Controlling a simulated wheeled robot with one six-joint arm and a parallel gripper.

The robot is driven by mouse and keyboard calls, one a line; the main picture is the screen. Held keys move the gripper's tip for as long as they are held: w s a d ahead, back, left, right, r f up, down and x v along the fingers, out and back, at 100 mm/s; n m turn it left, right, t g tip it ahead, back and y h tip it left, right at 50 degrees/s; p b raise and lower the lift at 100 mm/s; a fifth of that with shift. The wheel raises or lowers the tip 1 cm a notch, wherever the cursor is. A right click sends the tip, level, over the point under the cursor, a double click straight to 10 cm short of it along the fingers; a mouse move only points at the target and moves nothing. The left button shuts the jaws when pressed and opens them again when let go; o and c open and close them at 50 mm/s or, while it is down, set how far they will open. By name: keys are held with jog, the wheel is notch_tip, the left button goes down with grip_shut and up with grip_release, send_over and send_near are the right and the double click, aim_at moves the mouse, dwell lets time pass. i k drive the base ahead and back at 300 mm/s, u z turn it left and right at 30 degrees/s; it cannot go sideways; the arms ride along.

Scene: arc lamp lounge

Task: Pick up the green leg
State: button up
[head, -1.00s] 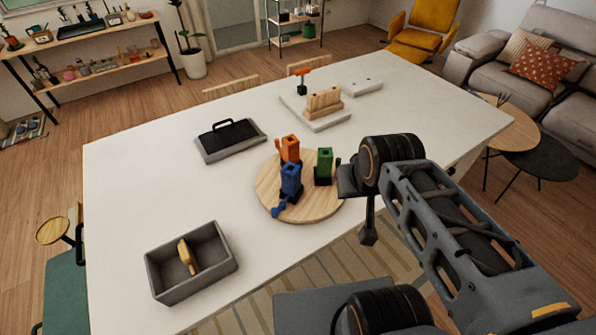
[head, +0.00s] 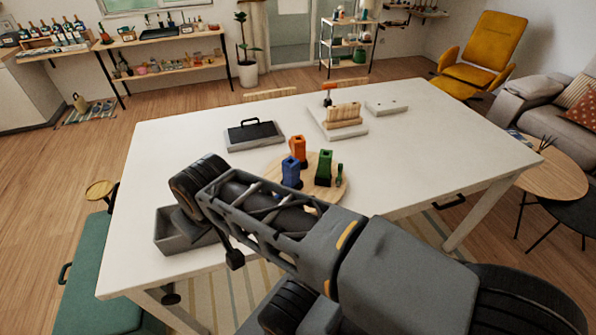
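A green upright block (head: 324,166) with a dark base stands on the right part of a round wooden board (head: 274,172). A small slim green piece (head: 339,174) stands close to its right side. I cannot tell for sure which of the two is the green leg. An orange block (head: 298,148) and a blue block (head: 291,171) stand left of them. My arm crosses in front of the board from the lower right and ends left of it, over the grey open box (head: 172,240). Dark parts hang below my arm's end, but I cannot make out the fingers' opening.
The white table (head: 420,165) has free room right of the board. A grey tray (head: 254,134) with a black handle lies behind it. A pale tray (head: 340,133) with a wooden rack (head: 343,115) stands further back. The grey box is partly hidden by my arm.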

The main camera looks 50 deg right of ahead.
aim_at(325, 156)
jog(key=u, duration=0.05)
jog(key=k, duration=0.45)
jog(key=z, duration=0.95)
jog(key=i, duration=0.5)
jog(key=u, duration=0.05)
